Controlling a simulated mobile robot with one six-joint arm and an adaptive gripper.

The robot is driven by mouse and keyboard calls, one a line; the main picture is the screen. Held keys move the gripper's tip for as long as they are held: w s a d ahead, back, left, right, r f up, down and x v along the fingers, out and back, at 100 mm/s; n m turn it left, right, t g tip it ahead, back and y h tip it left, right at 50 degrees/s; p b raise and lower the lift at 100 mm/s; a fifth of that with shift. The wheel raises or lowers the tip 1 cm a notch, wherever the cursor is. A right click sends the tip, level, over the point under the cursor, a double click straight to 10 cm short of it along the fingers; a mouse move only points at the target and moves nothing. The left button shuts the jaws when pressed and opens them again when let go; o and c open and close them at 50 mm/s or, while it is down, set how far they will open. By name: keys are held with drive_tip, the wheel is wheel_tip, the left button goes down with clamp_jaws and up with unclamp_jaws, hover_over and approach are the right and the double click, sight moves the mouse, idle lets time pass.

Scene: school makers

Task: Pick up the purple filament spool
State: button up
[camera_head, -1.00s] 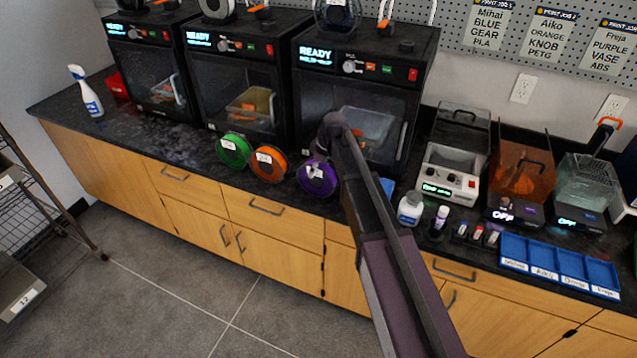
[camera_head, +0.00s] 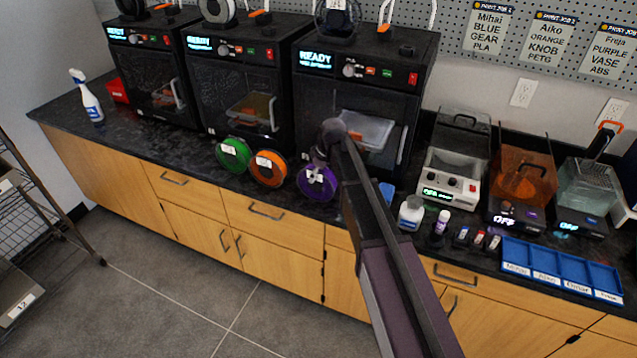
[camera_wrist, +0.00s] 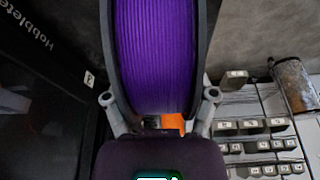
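The purple filament spool (camera_head: 316,183) stands upright on the black counter in front of the right-hand printer. In the wrist view its purple winding (camera_wrist: 155,55) between dark flanges fills the upper middle. My gripper (camera_head: 320,158) is at the top of the spool in the head view, partly hidden by my arm. In the wrist view my gripper (camera_wrist: 158,97) has its two grey fingers spread wide, one outside each flange. I cannot tell whether the fingers touch the flanges. The spool rests on the counter.
An orange spool (camera_head: 268,168) and a green spool (camera_head: 232,153) stand just left of the purple one. The right-hand printer (camera_head: 352,75) is close behind. A white bottle (camera_head: 411,213) and a blue tray (camera_head: 560,268) lie to the right. The counter's front edge is near.

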drive_tip(key=c, duration=0.4)
drive_tip(key=shift+o, duration=0.2)
drive_tip(key=shift+r, duration=0.15)
wheel_tip(320, 180, up, 4)
drive_tip(key=p, duration=0.4)
drive_tip(key=shift+f, duration=0.2)
drive_tip(key=s+d, duration=0.1)
drive_tip(key=s, duration=0.9)
drive_tip(key=s+d+r+p, duration=0.1)
drive_tip(key=s, duration=0.4)
drive_tip(key=shift+s+d, duration=0.35)
drive_tip(key=shift+s, duration=0.05)
